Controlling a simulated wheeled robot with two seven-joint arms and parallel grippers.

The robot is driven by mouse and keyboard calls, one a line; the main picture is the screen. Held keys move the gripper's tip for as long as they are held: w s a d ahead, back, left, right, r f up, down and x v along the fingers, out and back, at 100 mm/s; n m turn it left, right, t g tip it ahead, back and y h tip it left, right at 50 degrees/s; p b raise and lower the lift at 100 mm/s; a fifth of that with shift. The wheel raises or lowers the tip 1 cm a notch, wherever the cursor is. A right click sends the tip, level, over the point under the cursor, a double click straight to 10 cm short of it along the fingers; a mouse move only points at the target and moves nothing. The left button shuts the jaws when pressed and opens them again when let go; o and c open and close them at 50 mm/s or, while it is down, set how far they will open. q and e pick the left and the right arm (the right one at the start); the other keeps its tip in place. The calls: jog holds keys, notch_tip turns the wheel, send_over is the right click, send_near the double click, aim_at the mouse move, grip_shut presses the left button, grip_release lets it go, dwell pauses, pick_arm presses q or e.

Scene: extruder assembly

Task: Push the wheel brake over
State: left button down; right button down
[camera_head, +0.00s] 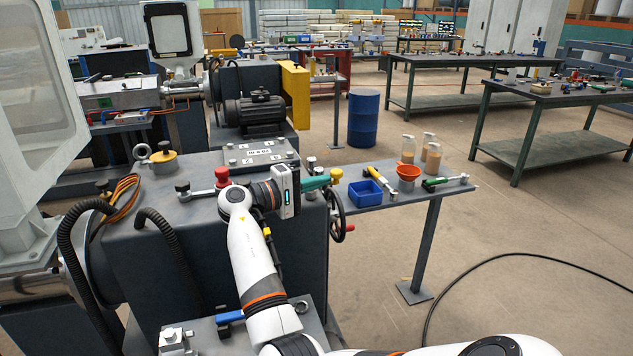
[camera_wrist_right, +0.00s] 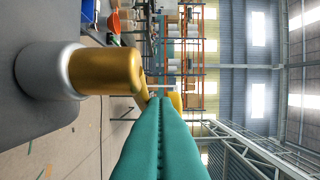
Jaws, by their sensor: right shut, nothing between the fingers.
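A black handwheel (camera_head: 338,218) is mounted on the right side of the dark machine housing. A yellow-capped knob (camera_head: 336,173) stands above it at the housing's edge; I take it to be part of the wheel brake. In the right wrist view, a gold-and-silver knob (camera_wrist_right: 105,70) lies large beside the fingers, probably the same one. My right gripper (camera_head: 318,183) has green fingers pressed together with nothing between them. In the right wrist view the shut fingers (camera_wrist_right: 158,135) point past the knob; I cannot tell if they touch it. My left gripper is not seen.
A side table (camera_head: 445,187) to the right holds a blue bin (camera_head: 367,193), an orange funnel (camera_head: 408,172), bottles and hand tools. A blue drum (camera_head: 363,118) stands behind.

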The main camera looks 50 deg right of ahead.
jog(key=shift+w+d, duration=0.25)
jog(key=shift+d, duration=0.35)
jog(key=shift+d+r, duration=0.1)
jog(key=shift+d, duration=0.05)
jog(key=shift+b+v, duration=0.3)
jog(key=shift+v, duration=1.7)
jog(key=b+v, duration=0.2)
jog(key=v, duration=1)
